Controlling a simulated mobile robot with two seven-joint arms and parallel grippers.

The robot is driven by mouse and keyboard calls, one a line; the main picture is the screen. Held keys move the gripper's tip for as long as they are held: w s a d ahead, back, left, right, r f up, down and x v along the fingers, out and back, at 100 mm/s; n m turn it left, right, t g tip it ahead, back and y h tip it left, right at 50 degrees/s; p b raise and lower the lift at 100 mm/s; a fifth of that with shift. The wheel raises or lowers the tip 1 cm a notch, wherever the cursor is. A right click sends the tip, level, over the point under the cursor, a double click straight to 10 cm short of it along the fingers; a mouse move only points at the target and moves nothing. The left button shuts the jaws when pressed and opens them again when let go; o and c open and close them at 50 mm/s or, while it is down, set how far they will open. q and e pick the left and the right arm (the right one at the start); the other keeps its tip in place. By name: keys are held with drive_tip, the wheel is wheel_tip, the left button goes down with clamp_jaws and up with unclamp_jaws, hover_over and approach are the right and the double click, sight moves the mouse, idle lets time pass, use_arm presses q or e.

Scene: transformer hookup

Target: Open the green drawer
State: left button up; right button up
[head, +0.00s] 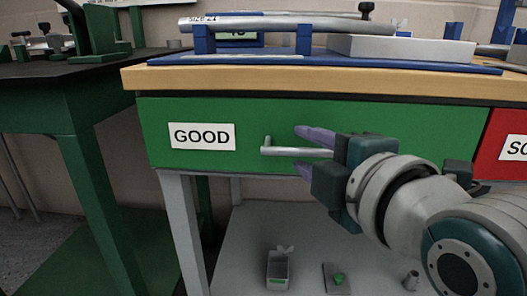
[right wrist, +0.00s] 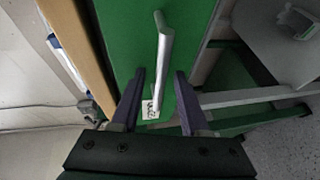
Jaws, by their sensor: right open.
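The green drawer (head: 258,115) has a white label reading GOOD (head: 202,136) and sits under the wooden tabletop; it looks closed. Its silver bar handle (head: 285,152) runs horizontally across the front. My right gripper (head: 305,151) is open at the handle, with one purple finger above the bar and one below it. In the right wrist view the handle (right wrist: 164,50) lies between the two spread fingers (right wrist: 158,90), apparently not touching either. The handle's right end is hidden behind the gripper in the head view. My left gripper is not in view.
A red drawer (head: 502,146) is at the right edge. The wooden tabletop (head: 300,80) bears a blue fixture and a grey block (head: 400,48). A lower shelf (head: 245,240) holds a small box and other small parts. A dark green table (head: 75,100) stands at left.

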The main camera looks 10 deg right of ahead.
clamp_jaws()
idle(1.4)
